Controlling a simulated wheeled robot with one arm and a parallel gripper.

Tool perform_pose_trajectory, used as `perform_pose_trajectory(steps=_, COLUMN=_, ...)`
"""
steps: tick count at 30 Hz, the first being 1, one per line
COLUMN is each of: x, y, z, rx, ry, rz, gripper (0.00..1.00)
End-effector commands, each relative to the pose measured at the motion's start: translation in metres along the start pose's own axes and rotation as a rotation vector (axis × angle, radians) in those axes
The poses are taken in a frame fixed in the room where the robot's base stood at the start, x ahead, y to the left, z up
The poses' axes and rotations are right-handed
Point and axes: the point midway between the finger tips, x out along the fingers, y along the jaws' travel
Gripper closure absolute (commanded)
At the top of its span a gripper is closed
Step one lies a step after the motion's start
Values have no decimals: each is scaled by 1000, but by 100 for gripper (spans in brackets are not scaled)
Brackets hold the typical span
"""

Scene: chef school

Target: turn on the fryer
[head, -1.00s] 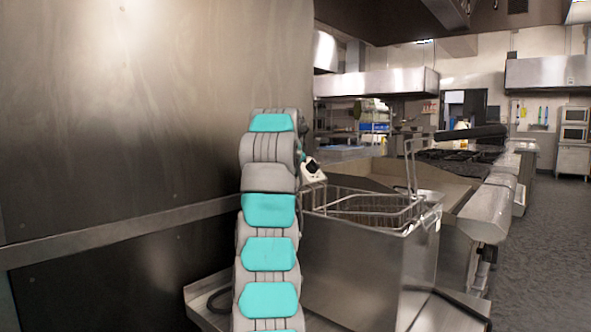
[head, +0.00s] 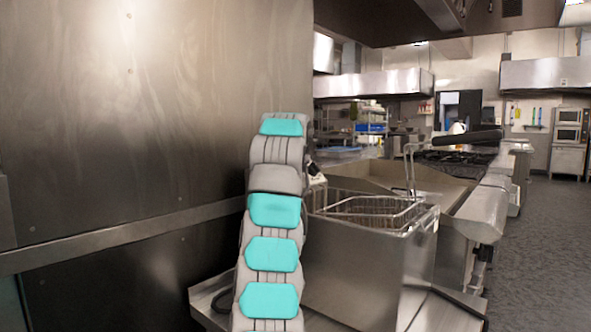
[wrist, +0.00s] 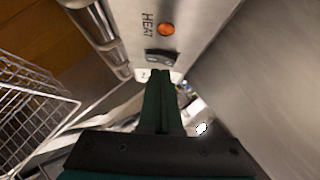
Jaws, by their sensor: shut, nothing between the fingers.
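The fryer (head: 352,275) is a steel box at the lower middle of the head view, with a wire basket (head: 372,208) in its top. In the wrist view, the fryer's steel control panel bears the word HEAT, an orange round light (wrist: 167,30) and a black rocker switch (wrist: 160,57). My gripper (wrist: 160,75) has its dark green fingers shut together and empty. Its tips are right at the lower edge of the switch in the picture; I cannot tell whether they touch it. In the head view my arm hides the gripper and panel.
A steel wall (head: 150,110) stands close on the left of my arm. The basket's wires (wrist: 30,110) lie left of the gripper in the wrist view. A black-gripped basket handle (head: 470,137) sticks up at right. The floor (head: 545,240) at right is clear.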

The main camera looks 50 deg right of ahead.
Motion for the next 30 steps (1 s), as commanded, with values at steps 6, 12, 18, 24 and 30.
perform_pose_trajectory(steps=6, x=0, y=0, z=0, rx=0, ry=0, rz=0, gripper=100)
perform_pose_trajectory(steps=12, x=-2, y=0, z=-2, rx=0, ry=0, rz=0, gripper=100)
perform_pose_trajectory(steps=18, x=-16, y=3, z=-19, rx=0, ry=-1, rz=-2, gripper=100)
perform_pose_trajectory(steps=24, x=-41, y=9, z=-32, rx=-2, ry=0, rz=-6, gripper=100)
perform_pose_trajectory(steps=30, x=-77, y=14, z=-32, rx=-1, ry=-2, rz=-2, gripper=100)
